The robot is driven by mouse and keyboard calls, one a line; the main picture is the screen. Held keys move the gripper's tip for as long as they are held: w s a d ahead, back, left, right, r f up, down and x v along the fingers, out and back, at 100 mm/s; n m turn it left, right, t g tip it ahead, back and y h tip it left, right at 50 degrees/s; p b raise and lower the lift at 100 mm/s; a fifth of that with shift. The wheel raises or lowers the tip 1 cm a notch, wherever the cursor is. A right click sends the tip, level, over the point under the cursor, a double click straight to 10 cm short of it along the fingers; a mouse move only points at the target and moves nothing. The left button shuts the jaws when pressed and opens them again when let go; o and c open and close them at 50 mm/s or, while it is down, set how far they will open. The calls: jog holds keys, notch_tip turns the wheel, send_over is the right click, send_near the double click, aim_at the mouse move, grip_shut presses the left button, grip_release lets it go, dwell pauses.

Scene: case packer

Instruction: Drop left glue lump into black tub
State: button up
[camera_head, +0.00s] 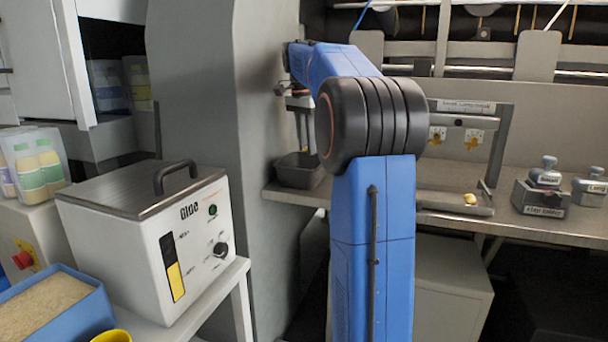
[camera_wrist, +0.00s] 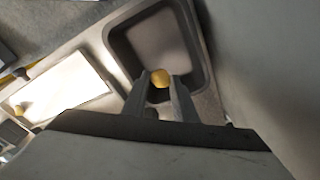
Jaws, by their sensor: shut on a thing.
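My gripper (camera_head: 303,150) points down over the black tub (camera_head: 300,172) at the left end of the shelf. In the wrist view, my gripper (camera_wrist: 162,82) is shut on a yellow glue lump (camera_wrist: 161,76). The lump shows between the fingertips, with the open tub (camera_wrist: 200,85) below it. The tub's visible floor looks bare; part of it is hidden by the fingers. In the head view the held lump cannot be made out. Another yellow glue lump (camera_head: 470,199) lies on the tray of the grey frame, and also shows in the wrist view (camera_wrist: 20,110).
The grey frame (camera_head: 498,150) stands right of my arm. Labelled blocks with knobs (camera_head: 541,195) stand farther right. A grey wall (camera_head: 262,100) is close on the tub's left. A white box with a lid handle (camera_head: 150,240) stands front left.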

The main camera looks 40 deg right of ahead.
jog(key=shift+f, duration=0.8)
jog(key=o, duration=1.1)
jog(key=shift+r, duration=0.15)
jog(key=r, duration=0.4)
jog(key=a+r, duration=0.1)
jog(key=r, duration=0.6)
jog(key=shift+a+r, duration=0.2)
jog(key=shift+r, duration=0.1)
